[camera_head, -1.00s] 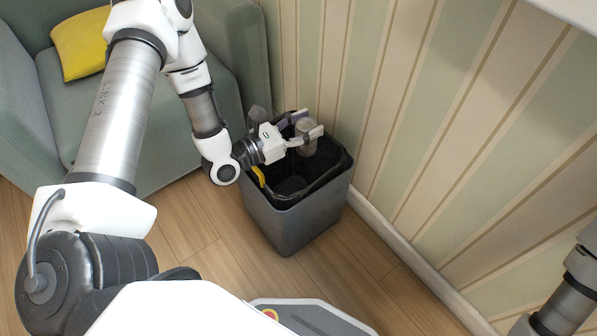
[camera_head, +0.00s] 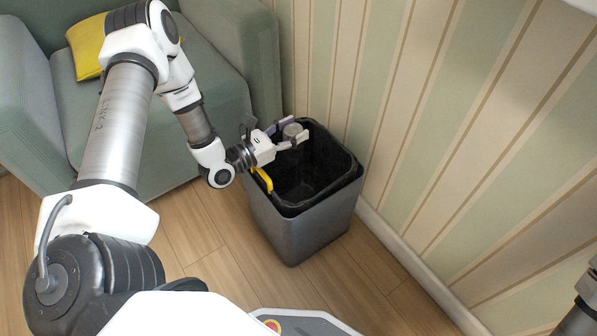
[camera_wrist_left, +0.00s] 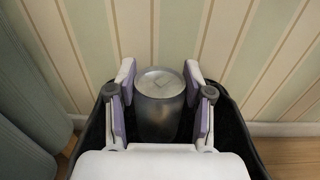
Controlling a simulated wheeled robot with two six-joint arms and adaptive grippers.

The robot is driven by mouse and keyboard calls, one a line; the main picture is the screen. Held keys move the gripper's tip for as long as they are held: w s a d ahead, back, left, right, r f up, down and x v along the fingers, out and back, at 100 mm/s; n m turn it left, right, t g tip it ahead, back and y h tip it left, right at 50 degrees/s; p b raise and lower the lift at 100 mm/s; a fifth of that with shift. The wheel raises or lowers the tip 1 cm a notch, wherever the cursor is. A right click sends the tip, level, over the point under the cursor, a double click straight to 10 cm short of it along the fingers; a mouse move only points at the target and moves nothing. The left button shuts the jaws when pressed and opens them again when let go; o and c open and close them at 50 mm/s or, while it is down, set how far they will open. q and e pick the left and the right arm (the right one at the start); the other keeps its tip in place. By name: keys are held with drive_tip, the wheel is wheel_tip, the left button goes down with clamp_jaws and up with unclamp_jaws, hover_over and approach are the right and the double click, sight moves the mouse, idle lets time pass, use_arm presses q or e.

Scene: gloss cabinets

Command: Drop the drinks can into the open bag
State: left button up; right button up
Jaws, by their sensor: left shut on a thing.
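The drinks can (camera_head: 292,130) is a grey metallic cylinder, held upright. My left gripper (camera_head: 290,138) is shut on it, with a finger on each side, above the back left part of the bin opening. The can (camera_wrist_left: 159,105) also stands between the two fingers (camera_wrist_left: 160,100) in the left wrist view. The open bag (camera_head: 318,160) is a black liner inside a grey bin, its mouth folded over the rim. The bag's dark edge (camera_wrist_left: 92,140) shows below the can. My right gripper is out of view.
The grey bin (camera_head: 300,232) stands on the wood floor near a striped wall (camera_head: 450,130). A yellow curved thing (camera_head: 262,180) is at its left rim. A green armchair (camera_head: 215,75) with a yellow cushion (camera_head: 87,48) stands behind left. Floor in front is clear.

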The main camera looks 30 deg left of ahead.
use_arm(q)
drive_tip(key=o, duration=0.8)
drive_tip(key=shift+o, duration=0.2)
drive_tip(key=v, duration=1)
drive_tip(key=shift+s+a+r, duration=0.1)
drive_tip(key=shift+s+a, duration=0.15)
drive_tip(key=shift+s, duration=0.7)
drive_tip(key=shift+a, duration=0.1)
